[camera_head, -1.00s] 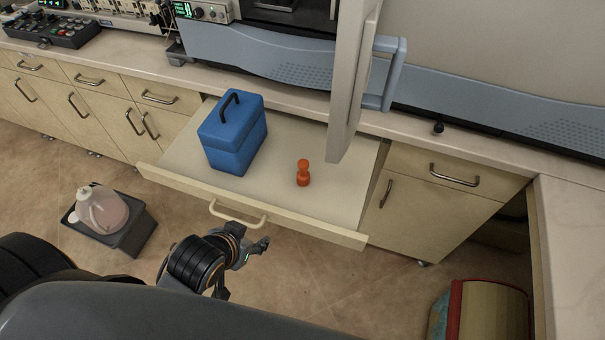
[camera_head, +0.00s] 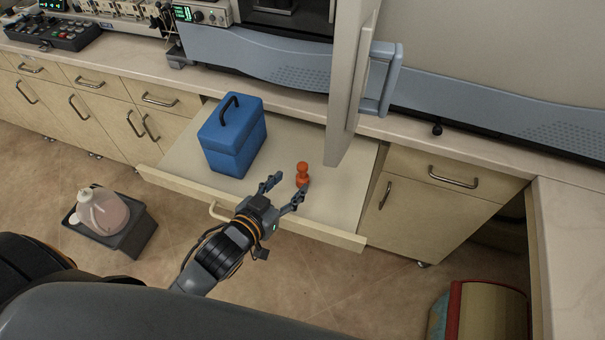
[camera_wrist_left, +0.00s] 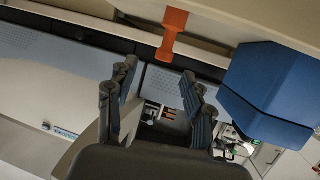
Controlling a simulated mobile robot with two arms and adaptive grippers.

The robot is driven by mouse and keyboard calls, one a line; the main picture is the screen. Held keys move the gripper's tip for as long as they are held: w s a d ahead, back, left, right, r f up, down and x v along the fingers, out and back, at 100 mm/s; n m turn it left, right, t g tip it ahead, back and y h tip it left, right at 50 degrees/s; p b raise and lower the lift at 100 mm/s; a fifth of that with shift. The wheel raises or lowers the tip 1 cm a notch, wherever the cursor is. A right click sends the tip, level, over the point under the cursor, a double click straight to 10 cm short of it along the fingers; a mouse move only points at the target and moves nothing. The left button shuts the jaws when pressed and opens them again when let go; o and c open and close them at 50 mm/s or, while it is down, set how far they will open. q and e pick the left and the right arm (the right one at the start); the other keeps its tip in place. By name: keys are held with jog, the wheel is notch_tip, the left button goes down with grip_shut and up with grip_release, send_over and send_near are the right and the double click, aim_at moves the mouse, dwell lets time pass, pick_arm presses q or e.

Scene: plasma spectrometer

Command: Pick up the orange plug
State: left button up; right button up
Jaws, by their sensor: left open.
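The orange plug (camera_head: 302,175) stands upright in the open drawer (camera_head: 335,205), to the right of the blue box. My left gripper (camera_head: 284,187) is open and empty, over the drawer's front part. Its fingers point toward the plug, one fingertip near the plug's lower right in the head view. I cannot tell whether it touches. In the left wrist view the plug (camera_wrist_left: 172,32) is at the top, beyond and between the two open fingers (camera_wrist_left: 160,85). My right gripper is in neither view.
A blue box (camera_head: 232,140) with a black handle stands in the drawer, left of the plug. An open instrument door (camera_head: 345,110) hangs over the drawer's right part. The drawer front with its handle (camera_head: 225,212) lies below my left arm. A jug (camera_head: 102,210) stands on a dark tray on the floor.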

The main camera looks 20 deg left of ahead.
aim_at(299, 171)
pick_arm(q)
jog(key=x, duration=0.3)
jog(key=shift+w, duration=0.1)
jog(key=x, duration=0.1)
jog(key=p+x, duration=0.1)
jog(key=x, duration=0.3)
jog(key=shift+w+a+f, duration=0.15)
jog(key=shift+a, duration=0.15)
grip_shut()
